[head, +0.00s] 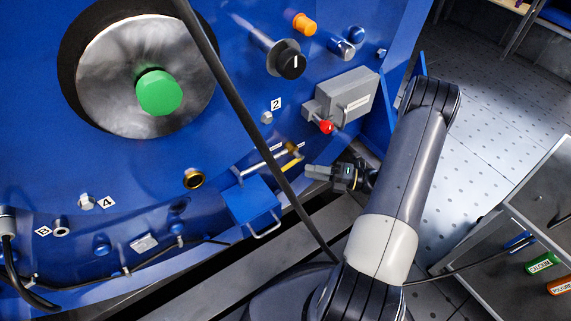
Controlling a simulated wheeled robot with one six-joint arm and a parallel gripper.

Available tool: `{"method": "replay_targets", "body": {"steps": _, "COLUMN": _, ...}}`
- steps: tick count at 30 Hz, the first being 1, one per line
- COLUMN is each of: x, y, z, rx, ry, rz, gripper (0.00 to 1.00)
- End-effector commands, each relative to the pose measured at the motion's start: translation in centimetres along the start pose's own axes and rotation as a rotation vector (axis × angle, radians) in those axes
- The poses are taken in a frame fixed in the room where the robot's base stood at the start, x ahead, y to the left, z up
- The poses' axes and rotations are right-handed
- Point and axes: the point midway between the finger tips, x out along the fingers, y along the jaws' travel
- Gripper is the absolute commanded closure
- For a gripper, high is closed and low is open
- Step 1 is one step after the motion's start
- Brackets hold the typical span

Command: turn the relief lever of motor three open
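The large blue motor housing (230,60) fills the left and middle of the head view. Low on its right side, a small yellow lever (293,163) sits by a brass fitting (292,149) at the end of a thin metal pipe. It looks like the relief lever, but no readable label confirms it. My gripper (309,173) is just right of and slightly below the yellow lever in the picture, pointing left at the housing. It appears apart from the lever. The finger gap is too small to make out.
A grey box (350,96) with a red knob (326,127) is above my gripper. A blue box (251,202) with a wire handle is at lower left. A dark cable (235,98) crosses the view. A grey cart (545,195) stands right; floor between is clear.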

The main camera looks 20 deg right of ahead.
Motion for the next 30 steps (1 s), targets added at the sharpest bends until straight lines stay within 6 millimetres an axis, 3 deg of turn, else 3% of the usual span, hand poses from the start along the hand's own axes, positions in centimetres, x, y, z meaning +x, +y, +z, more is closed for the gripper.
{"method": "replay_targets", "body": {"steps": 6, "x": 4.3, "y": -0.1, "z": -0.2, "rx": -0.001, "ry": 0.006, "rz": 0.001, "gripper": 0.65}}
{"method": "replay_targets", "body": {"steps": 12, "x": 7.2, "y": -0.1, "z": -0.1, "rx": -0.002, "ry": 0.006, "rz": 0.001, "gripper": 0.65}}
{"method": "replay_targets", "body": {"steps": 18, "x": 8.4, "y": 0.0, "z": -0.1, "rx": -0.002, "ry": 0.003, "rz": 0.000, "gripper": 0.65}}
{"method": "replay_targets", "body": {"steps": 26, "x": 8.5, "y": 0.0, "z": -0.1, "rx": -0.002, "ry": 0.002, "rz": -0.001, "gripper": 0.65}}
{"method": "replay_targets", "body": {"steps": 30, "x": 8.5, "y": 0.0, "z": -0.1, "rx": -0.002, "ry": 0.002, "rz": -0.001, "gripper": 0.75}}
